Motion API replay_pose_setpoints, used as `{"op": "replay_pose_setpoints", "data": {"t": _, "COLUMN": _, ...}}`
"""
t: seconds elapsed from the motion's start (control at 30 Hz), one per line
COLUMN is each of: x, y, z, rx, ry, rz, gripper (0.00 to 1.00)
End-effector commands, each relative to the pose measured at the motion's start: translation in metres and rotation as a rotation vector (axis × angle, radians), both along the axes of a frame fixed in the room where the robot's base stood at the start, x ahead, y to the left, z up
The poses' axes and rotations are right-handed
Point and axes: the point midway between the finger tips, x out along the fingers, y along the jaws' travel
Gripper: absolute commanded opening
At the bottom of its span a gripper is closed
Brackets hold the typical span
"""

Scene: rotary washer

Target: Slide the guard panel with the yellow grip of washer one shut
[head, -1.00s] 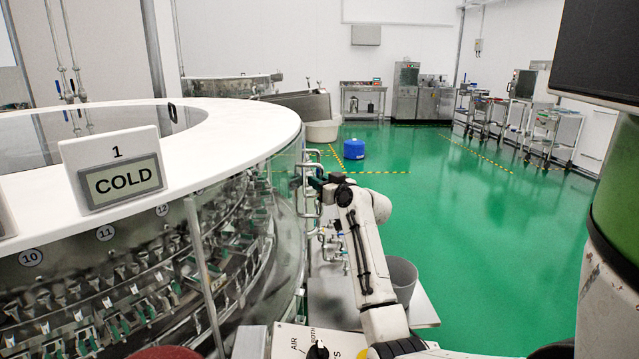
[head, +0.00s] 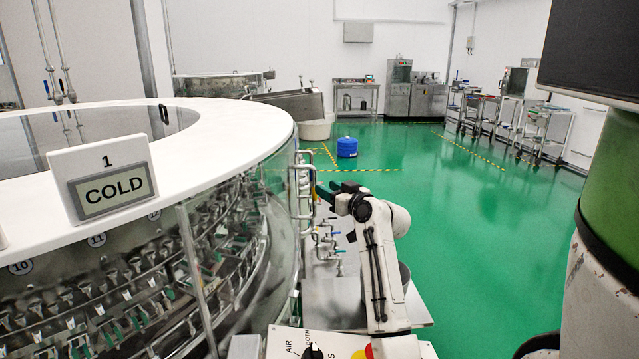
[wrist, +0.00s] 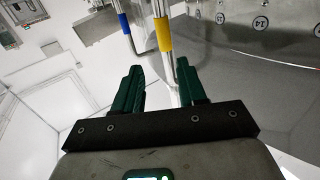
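Washer one (head: 215,135) is the large round machine on the left, with a white top ring, a clear curved wall and a sign reading "1 COLD". Metal bar handles (head: 299,185) stand at its right side; their grip colours are too small to tell there. In the wrist view the yellow grip (wrist: 164,34) sits on a metal bar just beyond my fingertips, between their lines. A blue grip (wrist: 124,23) is on a bar to its left. My gripper (wrist: 158,68) is open and empty, with green fingers. In the head view my gripper (head: 326,192) is just right of the handles.
Pipes and small valves (head: 325,240) stand below the handles. A control panel with a knob and a yellow-and-red button (head: 365,352) is at the bottom.

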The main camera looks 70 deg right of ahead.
Motion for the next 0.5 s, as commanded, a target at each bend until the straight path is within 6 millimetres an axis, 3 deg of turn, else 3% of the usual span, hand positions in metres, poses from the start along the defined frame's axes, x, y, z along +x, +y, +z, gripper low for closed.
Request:
{"op": "replay_pose_setpoints", "data": {"t": 0.2, "x": -0.024, "y": 0.017, "z": -0.001, "rx": 0.001, "ry": 0.001, "rz": 0.0, "gripper": 0.41}}
{"op": "replay_pose_setpoints", "data": {"t": 0.5, "x": -0.03, "y": 0.021, "z": 0.0, "rx": 0.001, "ry": 0.001, "rz": 0.001, "gripper": 0.41}}
